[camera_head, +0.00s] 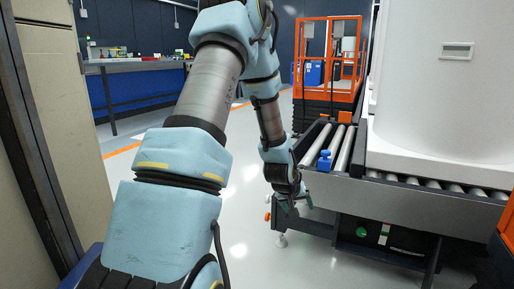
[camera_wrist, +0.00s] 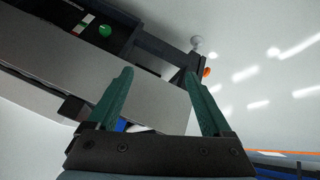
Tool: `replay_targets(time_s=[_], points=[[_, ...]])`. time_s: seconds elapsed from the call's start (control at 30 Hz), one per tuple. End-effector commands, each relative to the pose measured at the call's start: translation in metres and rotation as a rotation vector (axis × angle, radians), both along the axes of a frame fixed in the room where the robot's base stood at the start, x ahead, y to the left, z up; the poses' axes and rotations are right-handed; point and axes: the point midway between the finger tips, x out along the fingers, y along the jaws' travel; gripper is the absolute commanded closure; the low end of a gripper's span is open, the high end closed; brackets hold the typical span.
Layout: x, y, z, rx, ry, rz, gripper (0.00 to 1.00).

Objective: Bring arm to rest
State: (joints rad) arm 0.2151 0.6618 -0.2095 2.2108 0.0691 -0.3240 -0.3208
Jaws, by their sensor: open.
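My arm, light blue and grey, reaches forward and down through the middle of the head view. My gripper (camera_head: 296,207) hangs at its end, beside the near left corner of the roller conveyor (camera_head: 400,196). In the wrist view the two green fingers of my gripper (camera_wrist: 159,76) are spread apart with nothing held between them. The conveyor's grey side panel (camera_wrist: 150,88) shows behind and between the fingers. I cannot tell the exact gap to it. A large white tank (camera_head: 440,90) stands upright on the conveyor at the right.
A blue part (camera_head: 324,160) sits at the conveyor's edge. An orange lift frame (camera_head: 328,65) stands behind it. A workbench (camera_head: 135,92) is at the back left, and a beige cabinet (camera_head: 50,90) is close on the left. The floor (camera_head: 245,225) left of the conveyor is clear.

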Motion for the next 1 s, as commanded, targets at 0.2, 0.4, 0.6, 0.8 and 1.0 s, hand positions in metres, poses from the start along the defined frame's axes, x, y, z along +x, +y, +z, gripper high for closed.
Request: replay_targets(time_s=[0.2,0.4,0.6,0.8,1.0], points=[[-0.056,0.099,0.059,0.200,0.119,0.006,0.16],[-0.116,0.156,0.091,0.291,0.238,0.012,0.16],[-0.168,0.189,0.111,0.326,0.334,0.017,0.16],[-0.189,0.198,0.145,0.334,0.376,0.013,0.16],[-0.189,0.198,0.185,0.334,0.375,0.013,0.16]])
